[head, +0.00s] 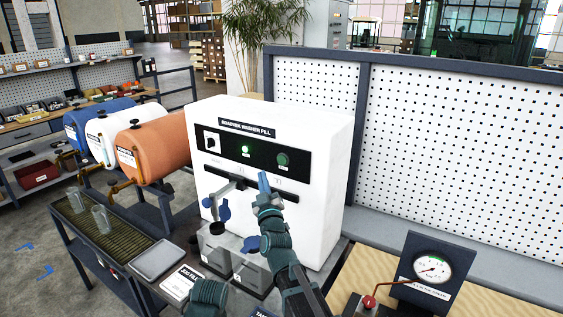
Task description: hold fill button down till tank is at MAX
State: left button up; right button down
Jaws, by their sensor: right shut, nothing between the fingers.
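The white washer fill machine (322,150) stands on the trolley, with a black control panel (215,142) across its front. The panel has a white switch (212,142) at the left, a brightly lit green light or button (246,151) in the middle and a darker green button (283,158) at the right. My right gripper (263,180) is shut and empty, its blue tip pointing up just below the panel. It appears apart from both green buttons, though depth is hard to judge. My left gripper is not in view.
Blue, white and orange drums (160,146) with taps lie left of the machine. Two glasses (101,218) stand on a slatted tray (82,236). A pressure gauge (432,268) stands at lower right. A pegboard (460,150) rises behind.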

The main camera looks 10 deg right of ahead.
aim_at(278, 159)
jog(key=shift+w+d, duration=2.8)
jog(key=shift+w, duration=0.05)
jog(key=shift+w+d, duration=0.1)
jog(key=shift+w+d, duration=0.2)
jog(key=shift+d, duration=0.05)
jog(key=shift+w+d, duration=0.35)
dwell(4.5)
